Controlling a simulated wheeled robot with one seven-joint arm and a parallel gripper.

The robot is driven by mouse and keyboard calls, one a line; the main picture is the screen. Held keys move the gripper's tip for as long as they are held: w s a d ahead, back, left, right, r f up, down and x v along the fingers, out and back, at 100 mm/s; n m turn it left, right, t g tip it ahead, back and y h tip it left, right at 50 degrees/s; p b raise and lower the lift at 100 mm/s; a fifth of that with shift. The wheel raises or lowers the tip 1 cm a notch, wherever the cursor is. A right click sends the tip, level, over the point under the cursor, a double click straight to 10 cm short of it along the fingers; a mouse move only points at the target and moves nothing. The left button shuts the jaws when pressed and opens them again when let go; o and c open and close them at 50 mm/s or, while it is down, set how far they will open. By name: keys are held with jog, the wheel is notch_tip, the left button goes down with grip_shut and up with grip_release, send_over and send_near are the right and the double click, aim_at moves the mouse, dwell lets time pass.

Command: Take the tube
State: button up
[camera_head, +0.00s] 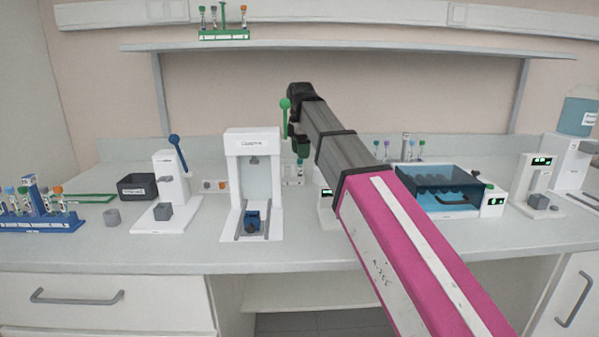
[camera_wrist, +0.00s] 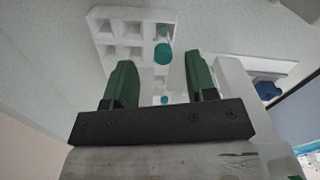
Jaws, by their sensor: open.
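My gripper (camera_wrist: 161,76) is open in the wrist view, with its two dark green fingers apart. A teal-capped tube (camera_wrist: 162,54) shows between and just beyond the fingertips, in a white rack (camera_wrist: 104,28) with square holes. A second teal round spot (camera_wrist: 164,100) shows lower, between the fingers. Nothing is gripped. In the head view my gripper (camera_head: 301,147) points down above the back of the counter. Below it is a small white rack (camera_head: 292,182) with tubes, partly hidden.
A white press-like device (camera_head: 254,150) stands left of my arm. A green lever (camera_head: 285,110) rises close beside my gripper. A blue-lidded box (camera_head: 440,183) is at the right. A blue tube rack (camera_head: 40,223) is at far left. A shelf (camera_head: 400,46) runs above.

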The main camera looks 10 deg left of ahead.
aim_at(300, 167)
jog(key=shift+s+f, duration=0.15)
jog(key=shift+f, duration=1.4)
jog(key=shift+s+f, duration=0.1)
jog(key=shift+f, duration=1.4)
jog(key=shift+c, duration=0.3)
jog(key=c, duration=0.8)
